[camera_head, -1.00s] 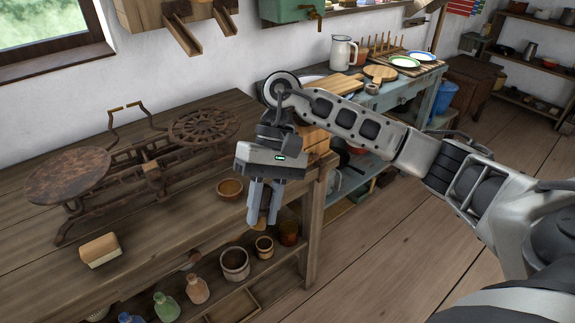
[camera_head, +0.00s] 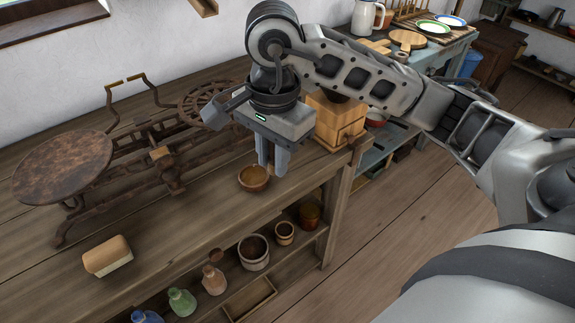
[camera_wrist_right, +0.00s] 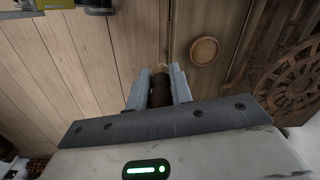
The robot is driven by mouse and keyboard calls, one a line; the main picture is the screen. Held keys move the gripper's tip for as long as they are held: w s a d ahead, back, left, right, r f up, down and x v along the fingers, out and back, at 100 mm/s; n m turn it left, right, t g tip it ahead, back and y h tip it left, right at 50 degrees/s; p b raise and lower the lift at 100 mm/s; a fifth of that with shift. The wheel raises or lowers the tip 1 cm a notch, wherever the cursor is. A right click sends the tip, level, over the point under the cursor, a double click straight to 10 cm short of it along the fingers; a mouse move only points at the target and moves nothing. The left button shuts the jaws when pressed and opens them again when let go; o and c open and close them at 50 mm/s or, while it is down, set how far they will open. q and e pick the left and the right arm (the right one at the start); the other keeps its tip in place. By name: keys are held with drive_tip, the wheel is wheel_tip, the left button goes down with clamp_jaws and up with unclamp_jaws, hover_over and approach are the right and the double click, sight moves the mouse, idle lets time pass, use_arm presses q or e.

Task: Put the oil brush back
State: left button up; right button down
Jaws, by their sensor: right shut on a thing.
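My right gripper (camera_head: 273,168) points down over the front right part of the wooden table. It is shut on a dark brown, rounded piece, which I take to be the oil brush's handle (camera_wrist_right: 160,90), seen between the fingers in the right wrist view. A small light tip shows beyond it; the rest is hidden by the fingers. A small brown bowl (camera_head: 254,179) stands on the table just left of the fingers in the head view; it also shows in the wrist view (camera_wrist_right: 205,51), apart from them. My left gripper is not in view.
A rusty scale (camera_head: 150,155) stands on the table at left, with a brush-like block (camera_head: 107,256) in front. A wooden box (camera_head: 338,122) is right of the gripper. Jars and bottles (camera_head: 213,279) fill the lower shelf. The tabletop between block and bowl is clear.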

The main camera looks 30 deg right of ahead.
drive_tip(key=shift+w+d+m, duration=0.1)
drive_tip(key=shift+m, duration=0.3)
drive_tip(key=w+d+f, duration=0.4)
drive_tip(key=w, duration=0.1)
drive_tip(key=w+d+f+p, duration=0.1)
drive_tip(key=w+d+f, duration=0.3)
drive_tip(key=f, duration=0.1)
drive_tip(key=shift+w+d, duration=0.3)
drive_tip(key=shift+w, duration=0.05)
drive_tip(key=shift+w+d+f, duration=0.25)
drive_tip(key=shift+f, duration=0.15)
drive_tip(key=shift+f+p, duration=0.55)
drive_tip(key=shift+f, duration=1)
drive_tip(key=shift+f, duration=0.2)
drive_tip(key=c, duration=1.2)
unclamp_jaws()
drive_tip(key=shift+c, duration=0.2)
